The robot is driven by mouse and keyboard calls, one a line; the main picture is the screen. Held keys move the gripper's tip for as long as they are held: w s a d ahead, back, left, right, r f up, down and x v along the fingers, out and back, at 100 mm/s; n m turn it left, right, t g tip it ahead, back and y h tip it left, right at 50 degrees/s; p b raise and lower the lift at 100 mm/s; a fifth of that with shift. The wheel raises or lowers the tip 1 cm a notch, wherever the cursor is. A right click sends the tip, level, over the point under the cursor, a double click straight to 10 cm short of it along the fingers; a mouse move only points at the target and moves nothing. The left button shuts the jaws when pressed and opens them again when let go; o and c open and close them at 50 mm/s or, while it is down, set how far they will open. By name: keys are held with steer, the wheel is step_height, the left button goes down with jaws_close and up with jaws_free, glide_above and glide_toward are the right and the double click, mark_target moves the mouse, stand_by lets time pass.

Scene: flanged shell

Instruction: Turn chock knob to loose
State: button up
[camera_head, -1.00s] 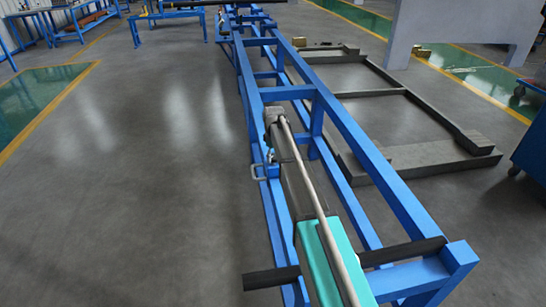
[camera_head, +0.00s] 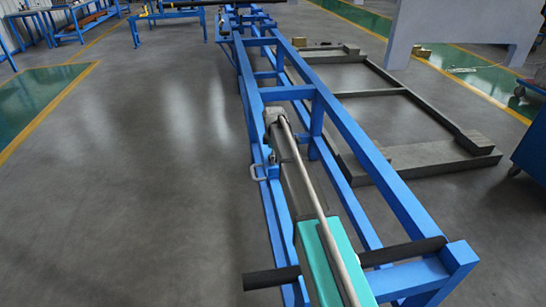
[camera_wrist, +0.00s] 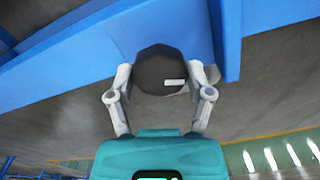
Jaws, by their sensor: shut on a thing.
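The chock knob (camera_wrist: 153,64) is a dark, many-sided knob with a small pale mark on its face, in the upper middle of the wrist view. My gripper (camera_wrist: 161,75) has one grey finger on each side of it and is shut on the knob. The knob sits against a blue steel beam (camera_wrist: 228,38). The fingers partly hide its sides. In the head view I cannot make out the knob or the fingertips. I cannot read any setting from the mark.
A long blue frame (camera_head: 352,140) runs away from me across the head view. A dark grey floor frame (camera_head: 440,158) lies to its right. A blue cabinet (camera_head: 532,150) stands at the right edge. The floor (camera_head: 130,180) on the left is clear.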

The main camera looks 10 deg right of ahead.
steer(key=o, duration=1.1)
steer(key=shift+o, duration=0.2)
steer(key=shift+r, duration=0.15)
